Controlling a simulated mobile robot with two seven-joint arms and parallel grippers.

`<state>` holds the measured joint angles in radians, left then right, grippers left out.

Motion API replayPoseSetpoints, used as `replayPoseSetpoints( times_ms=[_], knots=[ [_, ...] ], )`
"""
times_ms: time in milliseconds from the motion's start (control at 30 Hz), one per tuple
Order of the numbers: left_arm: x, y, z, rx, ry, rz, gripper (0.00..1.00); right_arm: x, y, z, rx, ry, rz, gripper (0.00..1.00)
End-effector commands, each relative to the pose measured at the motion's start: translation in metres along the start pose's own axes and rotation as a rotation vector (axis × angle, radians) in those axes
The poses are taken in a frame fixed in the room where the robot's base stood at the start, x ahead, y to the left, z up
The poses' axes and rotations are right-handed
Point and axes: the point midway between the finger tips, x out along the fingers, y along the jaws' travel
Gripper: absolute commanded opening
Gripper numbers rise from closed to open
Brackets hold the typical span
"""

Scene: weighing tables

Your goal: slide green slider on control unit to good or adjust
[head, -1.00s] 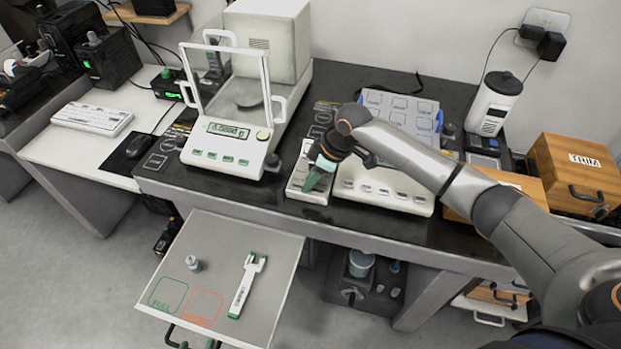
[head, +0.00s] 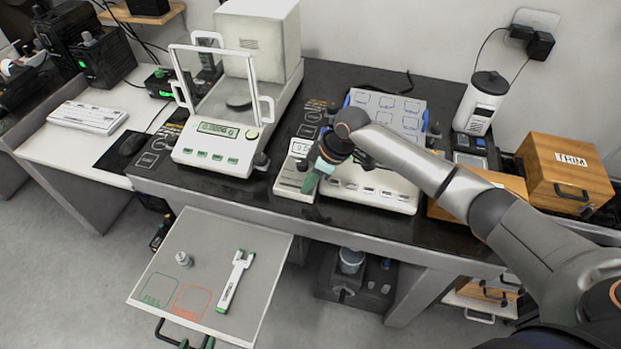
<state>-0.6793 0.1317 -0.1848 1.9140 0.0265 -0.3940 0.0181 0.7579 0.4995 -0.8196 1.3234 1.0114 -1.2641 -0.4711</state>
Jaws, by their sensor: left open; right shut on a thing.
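The control unit (head: 284,190) is a small white box with a display on the dark table, between the glass-shielded balance and a white unit with several buttons. My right gripper (head: 318,177) is over its right side, pointing down, and is shut. A green piece (head: 311,184) shows at its fingertips; I take it to be the green slider, though the fingers partly hide it. The good and adjust marks cannot be read here. My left gripper is not in this view.
The balance (head: 222,160) stands left of the control unit. The button unit (head: 372,189) is close on the right, under my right arm. A pulled-out tray (head: 215,238) holds a metal weight (head: 183,259) and a white-green tool (head: 235,281). A wooden box (head: 565,175) stands far right.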

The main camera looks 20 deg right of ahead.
Motion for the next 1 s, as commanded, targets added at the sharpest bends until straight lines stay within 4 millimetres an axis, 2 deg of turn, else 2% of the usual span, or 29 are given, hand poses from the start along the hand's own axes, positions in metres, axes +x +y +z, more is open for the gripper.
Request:
replayPoseSetpoints(
  times_ms=[233, 267, 500, 800, 867, 1000],
  knots=[
    [0.000, 0.000, 0.000, 0.000, 0.000, 0.000, 0.59, -0.001, 0.002, 0.004, 0.003, -0.012, 0.001, 0.00],
    [0.000, 0.000, 0.000, 0.000, 0.000, 0.000, 0.59, -0.001, 0.002, 0.004, 0.003, -0.012, 0.001, 0.27],
    [0.000, 0.000, 0.000, 0.000, 0.000, -0.001, 0.59, 0.000, 0.001, 0.004, 0.002, -0.009, 0.000, 0.54],
    [0.000, 0.000, 0.000, 0.000, 0.000, -0.001, 0.59, -0.003, 0.001, 0.003, 0.002, -0.007, 0.000, 0.55],
    [0.000, 0.000, 0.000, 0.000, 0.000, -0.001, 0.59, -0.007, 0.001, 0.002, 0.001, -0.005, 0.001, 0.55],
    [-0.001, 0.000, -0.001, 0.000, 0.000, -0.001, 0.59, -0.030, 0.002, 0.003, -0.001, -0.006, 0.003, 0.55]
  ],
)
